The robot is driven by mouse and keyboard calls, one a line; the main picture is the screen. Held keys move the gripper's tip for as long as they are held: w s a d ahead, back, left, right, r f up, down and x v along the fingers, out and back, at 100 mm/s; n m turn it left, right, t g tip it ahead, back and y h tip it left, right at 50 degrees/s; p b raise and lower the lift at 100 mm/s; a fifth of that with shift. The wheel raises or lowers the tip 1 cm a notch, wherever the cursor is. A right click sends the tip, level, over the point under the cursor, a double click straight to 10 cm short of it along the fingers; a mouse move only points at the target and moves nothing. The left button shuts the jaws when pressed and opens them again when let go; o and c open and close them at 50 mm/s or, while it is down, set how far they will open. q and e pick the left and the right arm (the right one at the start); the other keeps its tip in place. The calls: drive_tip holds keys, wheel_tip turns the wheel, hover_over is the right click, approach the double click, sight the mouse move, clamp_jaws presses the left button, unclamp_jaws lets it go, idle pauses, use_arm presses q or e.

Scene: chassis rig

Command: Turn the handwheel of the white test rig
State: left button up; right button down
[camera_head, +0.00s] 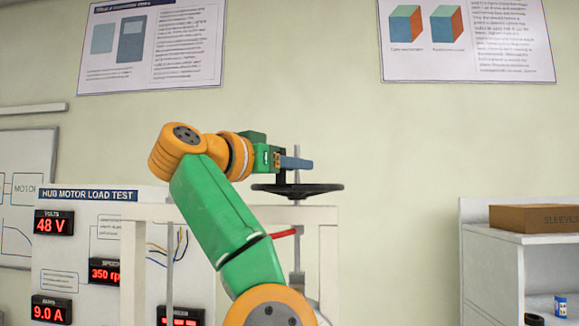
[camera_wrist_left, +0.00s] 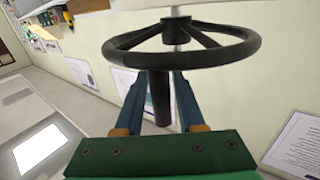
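The black handwheel (camera_head: 312,188) lies flat on an upright grey shaft (camera_head: 297,178) at the top of the white test rig (camera_head: 132,262). In the left wrist view the wheel's rim and spokes (camera_wrist_left: 235,52) fill the upper part, and a black handle (camera_wrist_left: 160,100) stands off its rim. My left gripper (camera_head: 298,162) is just above the wheel in the head view. In the left wrist view its two blue fingers (camera_wrist_left: 160,82) stand either side of the handle, with narrow gaps showing, so it looks open around it. My right gripper is not in view.
The rig's panel (camera_head: 85,205) with red displays stands at the left. A red bar (camera_head: 284,233) sits below the wheel, partly behind my arm. A white shelf (camera_head: 490,265) with a brown box (camera_head: 530,218) is at the right. The space between rig and shelf looks clear.

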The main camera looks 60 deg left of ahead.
use_arm(q)
drive_tip(key=shift+o, duration=0.5)
drive_tip(key=shift+w+d+f, duration=0.1)
drive_tip(key=shift+w, duration=0.15)
drive_tip(key=b+v, duration=0.2)
drive_tip(key=v, duration=0.5)
